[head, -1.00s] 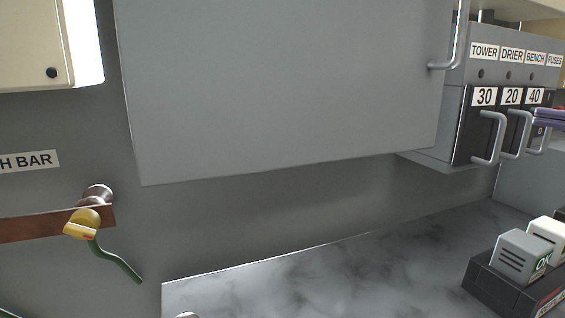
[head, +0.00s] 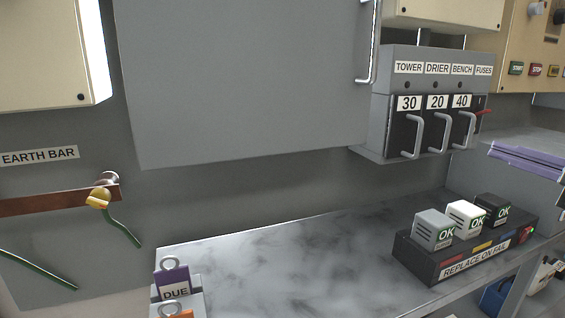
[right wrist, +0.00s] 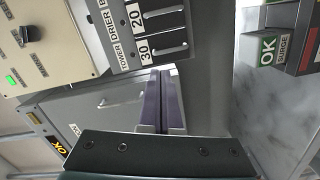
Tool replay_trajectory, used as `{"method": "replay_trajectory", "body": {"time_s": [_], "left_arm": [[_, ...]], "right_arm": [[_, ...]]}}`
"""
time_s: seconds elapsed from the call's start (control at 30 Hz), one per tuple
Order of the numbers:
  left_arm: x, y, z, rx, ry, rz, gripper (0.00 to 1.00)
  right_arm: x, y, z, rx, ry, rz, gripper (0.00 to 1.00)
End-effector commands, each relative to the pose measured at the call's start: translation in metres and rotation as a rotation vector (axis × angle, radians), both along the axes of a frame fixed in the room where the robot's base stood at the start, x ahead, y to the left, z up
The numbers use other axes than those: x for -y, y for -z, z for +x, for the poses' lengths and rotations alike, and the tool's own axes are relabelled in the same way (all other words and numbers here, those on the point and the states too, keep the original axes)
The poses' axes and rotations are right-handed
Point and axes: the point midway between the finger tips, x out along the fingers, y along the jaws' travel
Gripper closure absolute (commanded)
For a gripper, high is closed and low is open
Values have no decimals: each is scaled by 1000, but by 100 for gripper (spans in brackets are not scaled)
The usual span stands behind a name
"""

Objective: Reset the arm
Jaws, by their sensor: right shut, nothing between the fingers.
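My right gripper (head: 497,151) shows at the right of the head view as two purple fingers lying together. It is shut and holds nothing, in free space to the right of the fuse panel (head: 430,72). In the right wrist view its fingers (right wrist: 159,100) point toward the grey cabinet and fuse panel, with no gap that I can make out between them. The rest of the right arm is cut off by the frame edge. My left gripper is in neither view.
The fuse panel has handles (head: 414,135) sticking out. A marble-look worktop (head: 290,260) holds a black block (head: 465,262) with grey, white and black modules. A DUE tag (head: 174,285) stands at its front left. A clamp (head: 98,198) sits on the earth bar. The worktop's middle is clear.

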Motion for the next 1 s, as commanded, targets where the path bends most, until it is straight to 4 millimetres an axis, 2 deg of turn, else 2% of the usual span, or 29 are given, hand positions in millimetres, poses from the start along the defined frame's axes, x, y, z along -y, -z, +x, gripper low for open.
{"method": "replay_trajectory", "body": {"time_s": [0.03,0.17,0.27,0.37,0.4,0.57,0.7,0.77,0.8,1.0], "left_arm": [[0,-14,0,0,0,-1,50],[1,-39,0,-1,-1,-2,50],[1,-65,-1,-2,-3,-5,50],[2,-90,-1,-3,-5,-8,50],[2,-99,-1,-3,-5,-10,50],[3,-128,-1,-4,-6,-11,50],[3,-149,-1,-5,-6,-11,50],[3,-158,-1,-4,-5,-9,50],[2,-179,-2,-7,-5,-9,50],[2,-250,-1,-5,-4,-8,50]], "right_arm": [[-10,-2,-3,-28,32,51,100],[-33,9,-19,-141,164,208,100],[-56,21,-50,-297,308,369,100],[-81,34,-97,-500,464,529,100],[-92,37,-119,-585,521,582,100],[-132,35,-206,-907,704,742,100],[-163,15,-278,-1159,818,829,100],[-175,2,-307,-1260,858,855,100],[-172,-18,-301,-1242,852,845,100],[-170,-88,-299,-1238,852,838,100]]}}
